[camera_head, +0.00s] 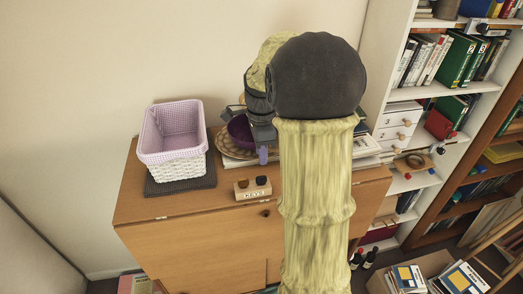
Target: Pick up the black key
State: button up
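A small wooden block marked KEYS (252,190) stands on the front part of the wooden bureau top. Two small dark items stick up from it: a brownish one (242,183) on the left and a black one (262,180) on the right. The black one looks like the head of the black key, but it is too small to be sure. My gripper (258,143) is above and behind the block, apart from it, beside a purple bowl. My pale yellow arm with its dark joint hides part of it. I cannot see the gap between its fingers.
A pink-lined white basket (180,163) stands on a dark mat (168,188) at the left of the bureau (133,205). The purple bowl (238,128) stands behind the block. Bookshelves (455,90) rise at the right. Bare bureau top lies left of the block.

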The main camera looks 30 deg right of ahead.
jog(key=shift+f+b, duration=3.45)
jog(key=shift+f, duration=1.1)
grip_shut()
jog(key=shift+r, duration=0.1)
jog(key=shift+r+p, duration=2.75)
jog(key=shift+r, duration=0.25)
